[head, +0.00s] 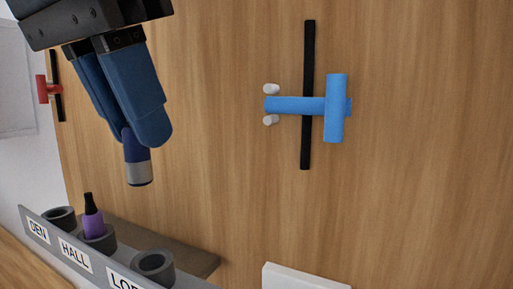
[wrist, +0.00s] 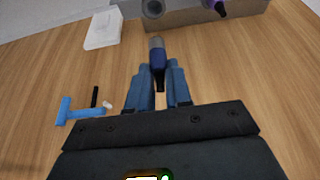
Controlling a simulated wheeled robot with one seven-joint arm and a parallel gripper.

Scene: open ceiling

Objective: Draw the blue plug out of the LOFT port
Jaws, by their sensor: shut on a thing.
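The blue plug (head: 137,157), dark blue with a silver-grey end, is held between the fingertips of my gripper (head: 139,130). The plug hangs in the air with its grey end pointing down, above the port strip and apart from it. In the wrist view the plug (wrist: 157,56) shows between the two blue fingers of my gripper (wrist: 157,72). The LOFT port (head: 153,264) is an empty grey ring, below the plug and slightly right of it in the head view. Its label is partly cut off by the frame edge.
A purple plug (head: 93,222) with a black tip stands in the HALL port. The DEN port (head: 59,217) looks empty. A white block (head: 300,278) is at the bottom.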

